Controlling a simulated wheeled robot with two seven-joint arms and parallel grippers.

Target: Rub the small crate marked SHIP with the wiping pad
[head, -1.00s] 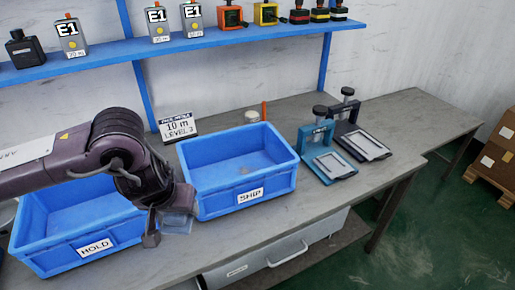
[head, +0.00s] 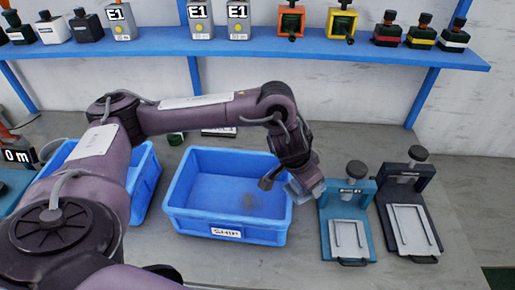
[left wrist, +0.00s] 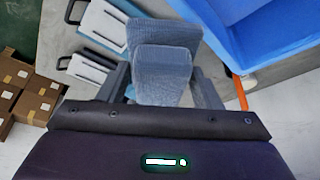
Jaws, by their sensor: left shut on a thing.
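The blue crate marked SHIP (head: 262,234) stands on the grey table in the middle of the head view, its label blurred. A dark smudge shows on its inner floor. My left gripper (head: 290,188) is at the crate's right side, around rim height. In the left wrist view it is shut on the blue-grey wiping pad (left wrist: 163,75), with a finger on each side. The pad also shows in the head view (head: 308,189), between the crate and the teal press. The crate wall (left wrist: 262,38) appears at the upper right of the wrist view. I cannot tell whether pad and crate touch. My right gripper is out of view.
A teal press (head: 348,222) and a dark press (head: 411,215) stand close to the right. Another blue crate (head: 147,180) is at the left, partly hidden by my arm. A blue shelf (head: 300,53) with several devices runs behind. An orange stick (left wrist: 242,94) shows in the wrist view.

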